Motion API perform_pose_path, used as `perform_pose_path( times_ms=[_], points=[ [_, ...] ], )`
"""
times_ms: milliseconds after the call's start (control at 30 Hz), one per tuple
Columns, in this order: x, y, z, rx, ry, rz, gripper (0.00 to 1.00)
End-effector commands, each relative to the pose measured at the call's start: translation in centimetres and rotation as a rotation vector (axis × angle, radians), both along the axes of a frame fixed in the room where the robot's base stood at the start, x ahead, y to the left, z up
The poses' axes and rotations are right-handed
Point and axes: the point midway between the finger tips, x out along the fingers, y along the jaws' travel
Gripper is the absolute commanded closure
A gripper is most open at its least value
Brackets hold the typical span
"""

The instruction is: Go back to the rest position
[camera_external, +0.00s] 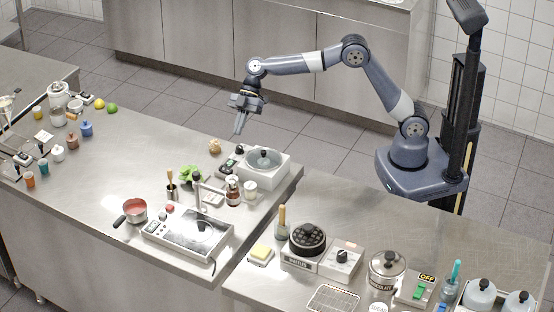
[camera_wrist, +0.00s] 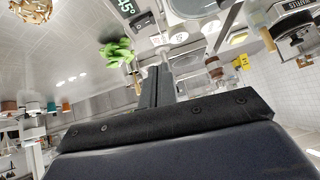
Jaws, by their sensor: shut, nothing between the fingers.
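My gripper (camera_external: 241,123) is in the external view, pointing down beyond the far edge of the steel counter (camera_external: 140,150). It is shut and empty. Its fingers also show in the wrist view (camera_wrist: 156,85), close together. My arm reaches left from its base and bends down at the wrist. The gripper is apart from everything on the counter.
A green plant (camera_external: 189,175) stands near the pot and also shows in the wrist view (camera_wrist: 117,50). A waffle maker (camera_external: 307,240) and a lidded pot (camera_external: 387,268) stand on the right counter. The tiled floor behind is clear.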

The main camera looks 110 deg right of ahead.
Motion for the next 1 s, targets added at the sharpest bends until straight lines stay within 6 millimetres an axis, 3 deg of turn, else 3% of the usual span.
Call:
perform_pose_path(
  times_ms=[200,600,767,1000],
  points=[
    [-0.9,-0.7,1.0,0.0,0.001,-0.001,1.0],
    [-0.8,-0.6,1.0,0.001,0.001,0.0,1.0],
    [0.1,0.1,0.0,0.002,0.003,0.002,1.0],
    [2.7,2.1,-3.2,0.002,0.004,0.001,1.0]
  ],
)
